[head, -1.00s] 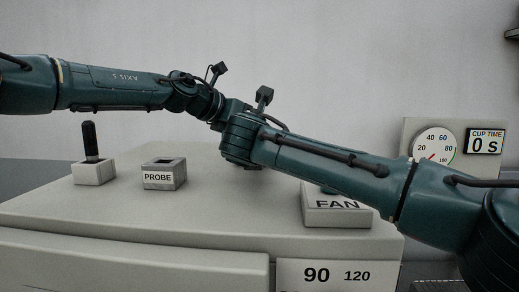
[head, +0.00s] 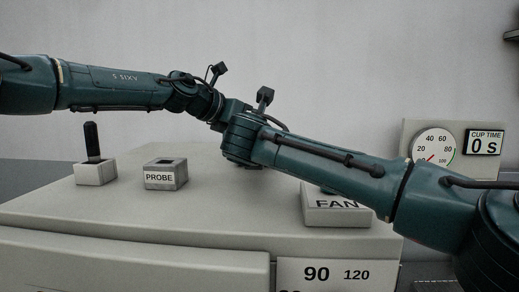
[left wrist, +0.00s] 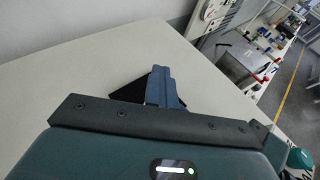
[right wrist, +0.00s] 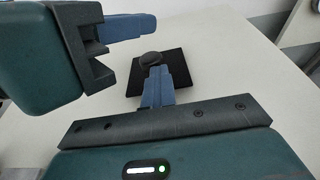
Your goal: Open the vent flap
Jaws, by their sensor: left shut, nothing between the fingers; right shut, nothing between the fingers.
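A dark square plate with a round knob (right wrist: 151,59) on it, which looks like the vent flap (right wrist: 180,65), lies on the pale top in the right wrist view. It seems flat. My right gripper (right wrist: 157,72) is shut and empty, its blue fingertips in front of the knob in the picture; I cannot tell if they touch it. My left gripper (right wrist: 147,26) is shut and empty, beside the plate at upper left. In the left wrist view its fingers (left wrist: 159,72) overlap a dark shape (left wrist: 127,90), probably the plate. Both arms hide the grippers and plate in the head view.
On the pale machine top stand a socket block with a black probe (head: 91,143), an empty PROBE block (head: 165,183) and a FAN block (head: 337,216). My two arms are close together in the middle.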

